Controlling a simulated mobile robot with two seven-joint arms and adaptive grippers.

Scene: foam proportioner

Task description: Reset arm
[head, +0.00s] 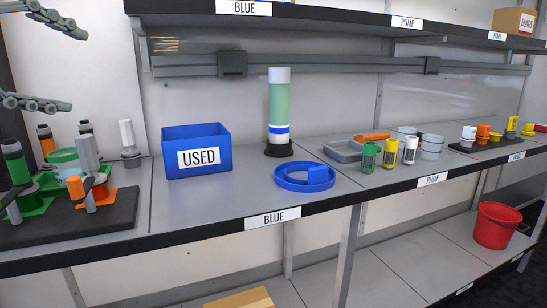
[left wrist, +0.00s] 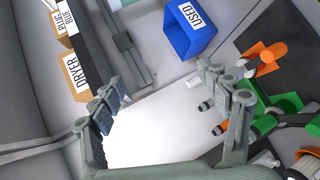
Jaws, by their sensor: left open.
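My left gripper (head: 77,70) is at the upper left of the head view, with its two fingers spread wide and nothing between them. It also shows in the left wrist view (left wrist: 161,84), open and empty, with a blank pale surface behind the gap. It is in the air above the left end of the bench, apart from the things there. My right gripper is in neither view.
Below it, a dark board (head: 118,217) holds green and orange fittings. A blue USED bin (head: 205,170), a green-white cylinder (head: 279,110) and a blue ring (head: 290,185) stand on the bench. A shelf (head: 330,24) runs above. A red bucket (head: 494,228) stands lower right.

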